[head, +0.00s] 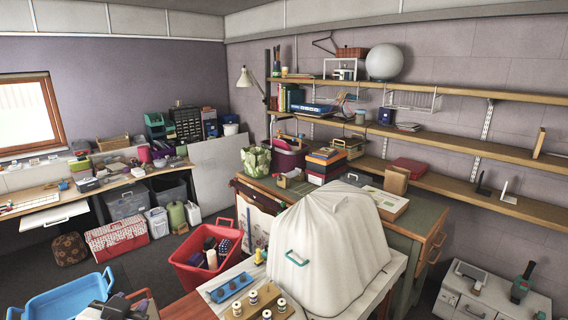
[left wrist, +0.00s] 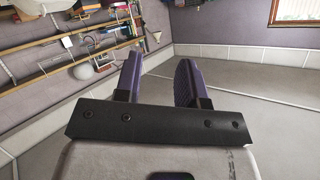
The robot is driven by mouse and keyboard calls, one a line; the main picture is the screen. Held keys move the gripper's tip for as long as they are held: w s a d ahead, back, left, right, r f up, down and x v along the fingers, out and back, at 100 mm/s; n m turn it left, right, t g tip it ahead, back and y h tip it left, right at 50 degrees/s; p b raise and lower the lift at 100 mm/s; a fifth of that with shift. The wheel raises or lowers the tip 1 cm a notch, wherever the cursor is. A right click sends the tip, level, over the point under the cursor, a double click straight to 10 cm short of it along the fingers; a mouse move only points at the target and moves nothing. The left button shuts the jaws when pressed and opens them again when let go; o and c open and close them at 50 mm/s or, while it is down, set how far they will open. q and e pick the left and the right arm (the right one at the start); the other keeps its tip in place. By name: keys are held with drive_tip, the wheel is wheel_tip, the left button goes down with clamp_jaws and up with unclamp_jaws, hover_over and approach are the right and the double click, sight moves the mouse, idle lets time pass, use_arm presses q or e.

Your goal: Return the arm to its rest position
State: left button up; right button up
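My left gripper (head: 124,286) is low at the left of the head view, in front of the blue basket. In the left wrist view its two dark purple fingers (left wrist: 157,80) stand apart with nothing between them. That view looks past the fingers at the wall and ceiling, and no object is near the fingertips. My right gripper does not show in either view.
A blue basket (head: 62,302) and a red basket (head: 191,272) stand near my left gripper. A white-covered machine (head: 330,240) and a wooden spool holder (head: 236,311) are on the table at centre. Shelves (head: 440,158) line the right wall.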

use_arm(q)
drive_tip(key=s+d+f+g+p, duration=0.2)
drive_tip(key=s+f+g, duration=0.1)
drive_tip(key=s+f, duration=0.5)
drive_tip(key=s+d+f+g+h+p, duration=0.1)
drive_tip(key=s+d+f+g+p, duration=0.1)
drive_tip(key=s+f, duration=0.7)
drive_tip(key=s+d+f+g+h+p, duration=0.1)
drive_tip(key=s+d+f+g+p, duration=0.1)
drive_tip(key=s+f+g, duration=0.3)
drive_tip(key=s+f+p, duration=0.1)
drive_tip(key=s+f, duration=0.3)
drive_tip(key=s, duration=0.7)
drive_tip(key=shift+s+d+f, duration=0.15)
drive_tip(key=shift+s+d, duration=0.05)
drive_tip(key=shift+d, duration=0.2)
idle(1.1)
idle(2.2)
